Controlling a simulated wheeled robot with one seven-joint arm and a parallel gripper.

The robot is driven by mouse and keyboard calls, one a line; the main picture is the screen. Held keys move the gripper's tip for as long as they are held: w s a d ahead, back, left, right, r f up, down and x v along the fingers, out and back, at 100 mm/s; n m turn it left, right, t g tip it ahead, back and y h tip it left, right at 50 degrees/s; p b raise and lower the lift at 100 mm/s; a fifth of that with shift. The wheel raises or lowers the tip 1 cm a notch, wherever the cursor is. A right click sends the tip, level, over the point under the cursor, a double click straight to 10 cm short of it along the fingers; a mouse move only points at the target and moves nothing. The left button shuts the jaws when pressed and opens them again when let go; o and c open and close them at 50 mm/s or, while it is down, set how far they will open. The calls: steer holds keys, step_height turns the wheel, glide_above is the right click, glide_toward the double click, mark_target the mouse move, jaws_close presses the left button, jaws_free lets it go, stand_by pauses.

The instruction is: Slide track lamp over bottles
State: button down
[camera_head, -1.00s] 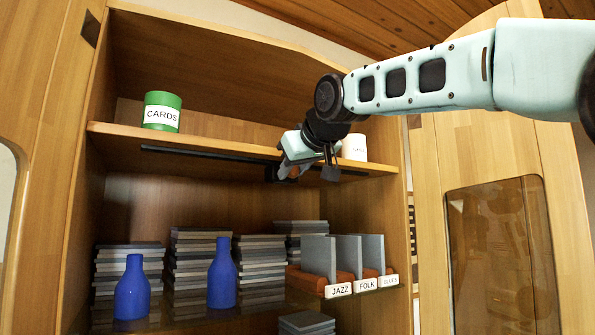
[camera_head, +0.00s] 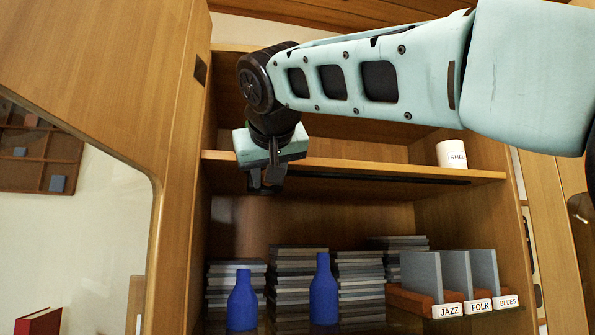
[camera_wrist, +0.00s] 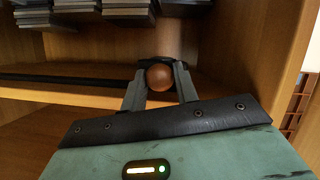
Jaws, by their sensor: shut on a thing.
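The track is a black strip (camera_head: 380,179) along the underside of the cabinet's upper shelf. My gripper (camera_head: 265,182) is at the left part of that shelf's front edge. In the wrist view my gripper (camera_wrist: 160,85) is shut on a round copper-brown lamp (camera_wrist: 159,77), beside the dark track (camera_wrist: 65,81). The lamp is hidden in the head view. Two blue bottles, the left one (camera_head: 242,302) and the right one (camera_head: 323,292), stand upright below. In the picture my gripper is above and between them, nearer the left one.
Stacks of grey sleeves (camera_head: 298,277) stand behind the bottles. Labelled dividers (camera_head: 455,275) stand at the right. A white can (camera_head: 451,154) is on the upper shelf's right end. The cabinet's left side (camera_head: 197,180) is close to my gripper. An open door (camera_head: 130,100) is farther left.

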steer(key=shift+s+a, duration=0.15)
steer(key=shift+a, duration=0.4)
steer(key=c, duration=1.1)
jaws_free()
steer(key=shift+s+a, duration=0.1)
steer(key=shift+a, duration=0.05)
steer(key=b+v, duration=0.3)
steer(key=v, duration=1.4)
steer(key=shift+s, duration=0.15)
